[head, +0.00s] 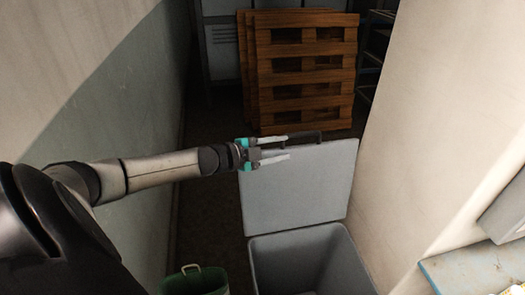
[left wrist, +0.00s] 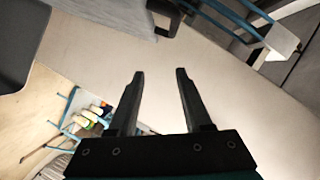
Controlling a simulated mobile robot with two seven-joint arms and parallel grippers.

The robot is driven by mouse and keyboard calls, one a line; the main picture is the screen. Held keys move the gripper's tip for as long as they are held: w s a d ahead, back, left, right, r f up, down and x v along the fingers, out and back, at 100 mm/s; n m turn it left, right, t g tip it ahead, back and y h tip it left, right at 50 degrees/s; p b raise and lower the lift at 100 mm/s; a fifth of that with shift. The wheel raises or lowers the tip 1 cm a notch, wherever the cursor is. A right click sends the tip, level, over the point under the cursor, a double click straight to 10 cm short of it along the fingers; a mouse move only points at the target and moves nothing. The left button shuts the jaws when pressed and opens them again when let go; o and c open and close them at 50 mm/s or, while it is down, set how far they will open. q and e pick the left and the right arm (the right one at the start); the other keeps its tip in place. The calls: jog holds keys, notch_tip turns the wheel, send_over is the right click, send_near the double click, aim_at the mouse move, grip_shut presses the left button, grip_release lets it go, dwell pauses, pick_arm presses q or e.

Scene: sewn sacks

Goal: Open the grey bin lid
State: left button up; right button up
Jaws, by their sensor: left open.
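The grey bin (head: 262,270) stands at the bottom of the head view with its dark inside showing. Its grey lid (head: 300,195) is raised at the far side of the opening, its broad flat face showing. A dark handle (head: 306,138) sits at the lid's top edge. My left gripper (head: 296,147) is at the lid's upper left, its fingers apart and pointing right, close to the handle. Whether it touches the lid is unclear. In the left wrist view the fingers (left wrist: 160,74) are spread with nothing between them. My right gripper is not in view.
Wooden pallets (head: 305,70) lean upright behind the lid. A green bucket (head: 197,281) stands left of the bin. A pale wall (head: 430,130) rises close on the right, and a blue-edged table (head: 470,268) is at the lower right. Dark floor lies left of the lid.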

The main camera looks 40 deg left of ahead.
pick_arm(q)
jog(key=shift+p+v, duration=0.3)
jog(key=shift+v, duration=2.35)
